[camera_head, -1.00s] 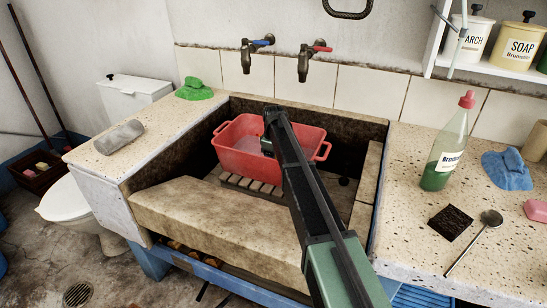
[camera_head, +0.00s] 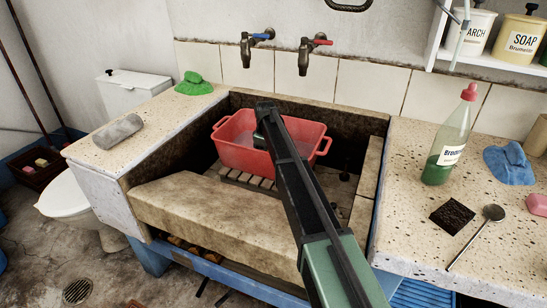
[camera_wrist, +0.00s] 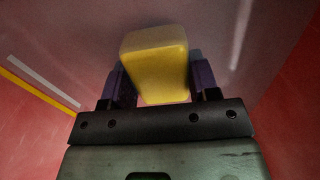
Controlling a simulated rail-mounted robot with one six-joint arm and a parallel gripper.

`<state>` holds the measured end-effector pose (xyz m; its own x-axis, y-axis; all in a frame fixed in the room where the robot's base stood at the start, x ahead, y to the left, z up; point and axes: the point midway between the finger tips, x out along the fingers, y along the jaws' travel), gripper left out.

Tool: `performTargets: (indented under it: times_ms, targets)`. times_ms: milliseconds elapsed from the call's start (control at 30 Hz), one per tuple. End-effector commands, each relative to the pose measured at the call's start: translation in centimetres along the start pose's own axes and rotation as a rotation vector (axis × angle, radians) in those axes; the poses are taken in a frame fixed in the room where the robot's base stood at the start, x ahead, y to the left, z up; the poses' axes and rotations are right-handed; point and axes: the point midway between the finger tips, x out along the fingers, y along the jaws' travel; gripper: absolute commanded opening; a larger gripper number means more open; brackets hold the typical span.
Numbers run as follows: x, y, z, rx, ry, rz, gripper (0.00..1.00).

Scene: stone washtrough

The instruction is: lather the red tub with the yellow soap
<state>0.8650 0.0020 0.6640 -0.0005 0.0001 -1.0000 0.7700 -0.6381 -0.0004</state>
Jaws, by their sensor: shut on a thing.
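The red tub (camera_head: 234,155) stands on a slatted wooden rack inside the stone trough, with greyish, cloudy liquid in it. In the wrist view its red walls (camera_wrist: 35,125) rise on both sides. The yellow soap (camera_wrist: 155,62) is held between the dark fingers of my gripper (camera_wrist: 158,85), which is shut on it. In the head view my arm reaches down into the tub, and the gripper and soap are hidden behind the arm and the tub wall. I cannot tell whether the soap touches the tub.
The stone trough (camera_head: 190,210) has high walls around the tub; blue and red taps (camera_head: 305,55) hang above. A green cloth (camera_head: 194,84) and grey roller (camera_head: 118,132) lie left.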

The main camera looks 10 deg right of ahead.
Motion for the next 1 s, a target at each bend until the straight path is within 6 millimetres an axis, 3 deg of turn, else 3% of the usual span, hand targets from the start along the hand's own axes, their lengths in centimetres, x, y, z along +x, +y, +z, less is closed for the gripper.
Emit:
performTargets:
  times_ms: [233,500,600,867,1000]
  targets:
    - [0.0,0.0,0.8,0.001,0.000,0.000,0.27]
    - [0.0,0.3,5.4,0.001,0.000,0.000,0.27]
    - [0.0,0.4,6.1,0.001,0.000,0.000,0.27]
    - [0.0,0.5,5.9,0.000,0.000,0.000,0.27]
    - [0.0,0.4,4.2,-0.003,0.000,0.000,0.27]
